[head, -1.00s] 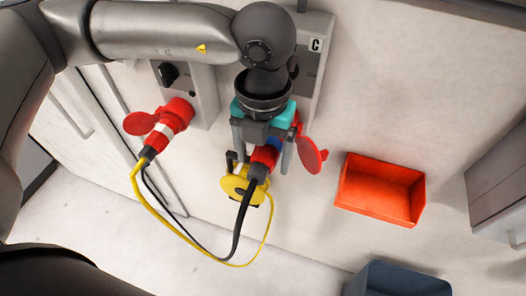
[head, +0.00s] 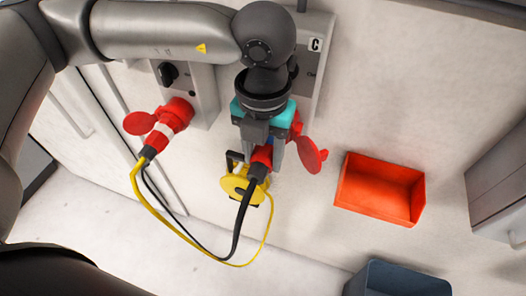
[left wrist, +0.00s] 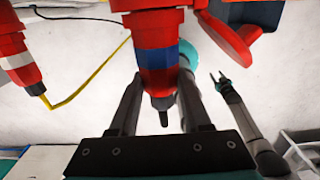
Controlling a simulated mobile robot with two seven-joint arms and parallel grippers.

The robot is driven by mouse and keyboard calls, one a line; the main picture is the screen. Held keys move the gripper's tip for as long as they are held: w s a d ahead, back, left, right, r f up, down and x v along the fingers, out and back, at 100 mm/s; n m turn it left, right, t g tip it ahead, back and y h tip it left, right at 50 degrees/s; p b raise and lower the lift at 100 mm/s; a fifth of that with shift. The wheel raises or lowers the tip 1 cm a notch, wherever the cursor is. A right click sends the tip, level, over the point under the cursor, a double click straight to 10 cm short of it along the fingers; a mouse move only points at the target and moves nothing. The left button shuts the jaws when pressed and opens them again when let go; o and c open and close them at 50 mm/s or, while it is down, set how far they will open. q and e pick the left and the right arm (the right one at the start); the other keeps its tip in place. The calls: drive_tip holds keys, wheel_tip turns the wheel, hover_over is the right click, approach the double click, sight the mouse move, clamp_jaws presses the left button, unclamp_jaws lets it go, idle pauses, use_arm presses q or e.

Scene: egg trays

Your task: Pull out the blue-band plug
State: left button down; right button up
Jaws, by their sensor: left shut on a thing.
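The blue-band plug (left wrist: 157,62) is red with a blue band and points up into a red socket at the top of the left wrist view. In the head view its red body (head: 262,155) shows below my left gripper (head: 262,150), with a black cable hanging from it. The gripper's two fingers are shut on the plug, one on each side. The blue band is mostly hidden in the head view. The socket's red round lid (head: 311,155) hangs open to the right. My right gripper (left wrist: 218,77) shows small in the left wrist view, its fingertips apart and empty.
A white-band red plug (head: 159,136) sits in the socket to the left. A yellow disc-shaped thing (head: 232,184) with a thin yellow cable is just below my gripper. An orange bin (head: 375,190) is on the right, a dark blue bin (head: 400,280) below.

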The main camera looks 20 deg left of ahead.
sight(252, 180)
use_arm(q)
drive_tip(key=shift+s, duration=0.25)
use_arm(e)
drive_tip(key=shift+f, duration=0.15)
use_arm(q)
drive_tip(key=shift+s, duration=0.6)
drive_tip(key=shift+s+b, duration=0.15)
drive_tip(key=shift+b, duration=0.15)
use_arm(e)
drive_tip(key=shift+f, duration=0.15)
use_arm(q)
drive_tip(key=shift+s, duration=0.1)
drive_tip(key=shift+s+a+b, duration=0.1)
drive_tip(key=shift+s+b, duration=0.3)
drive_tip(key=shift+s, duration=0.85)
use_arm(e)
drive_tip(key=shift+f, duration=0.4)
use_arm(q)
drive_tip(key=shift+s, duration=0.15)
use_arm(e)
drive_tip(key=shift+s+f, duration=0.1)
drive_tip(key=shift+s, duration=0.05)
